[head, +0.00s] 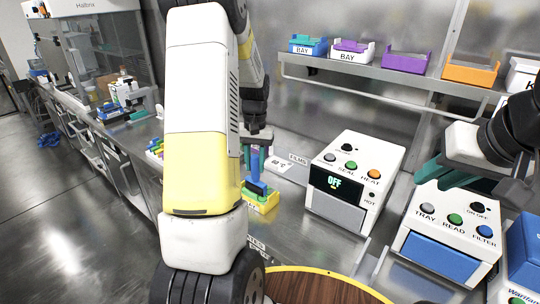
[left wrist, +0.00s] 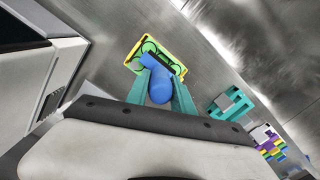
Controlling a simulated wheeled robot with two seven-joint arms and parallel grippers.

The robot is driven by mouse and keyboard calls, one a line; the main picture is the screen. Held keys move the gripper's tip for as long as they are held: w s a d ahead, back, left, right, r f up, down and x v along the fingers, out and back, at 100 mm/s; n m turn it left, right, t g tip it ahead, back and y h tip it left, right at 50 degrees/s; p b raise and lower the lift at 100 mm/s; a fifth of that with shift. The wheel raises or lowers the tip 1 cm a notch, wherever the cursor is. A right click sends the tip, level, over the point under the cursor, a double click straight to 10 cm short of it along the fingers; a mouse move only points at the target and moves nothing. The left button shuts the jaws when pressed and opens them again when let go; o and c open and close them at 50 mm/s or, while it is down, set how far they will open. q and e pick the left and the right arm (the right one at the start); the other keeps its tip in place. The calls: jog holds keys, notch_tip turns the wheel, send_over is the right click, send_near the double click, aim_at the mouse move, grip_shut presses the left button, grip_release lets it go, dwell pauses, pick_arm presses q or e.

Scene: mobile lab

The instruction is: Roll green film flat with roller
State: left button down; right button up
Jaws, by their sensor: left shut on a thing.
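My left gripper (left wrist: 160,92) is shut on the blue handle of the roller (left wrist: 160,88), with a teal finger on each side of it. I cannot tell whether the roller presses on the film. In the head view the roller (head: 256,163) stands upright above the yellow plate (head: 264,206), partly hidden by my left arm. My right gripper (head: 432,180) is empty, its teal fingers apart above the tray reader.
A sealer box (head: 352,170) reading OFF stands right of the plate, and a tray reader (head: 450,235) beyond it. A shelf (head: 390,75) with coloured bays runs behind. A teal holder (left wrist: 231,103) and a multicoloured rack (left wrist: 268,140) lie nearby. A round wooden top (head: 320,287) is in front.

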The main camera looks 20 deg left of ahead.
pick_arm(q)
jog(key=shift+w+d, duration=0.2)
jog(key=shift+w, duration=0.45)
jog(key=shift+w+d, duration=0.2)
jog(key=shift+w, duration=0.4)
jog(key=shift+w+d, duration=0.25)
jog(key=shift+w, duration=0.35)
jog(key=shift+s, duration=0.2)
jog(key=shift+s+a, duration=0.25)
jog(key=shift+s, duration=0.35)
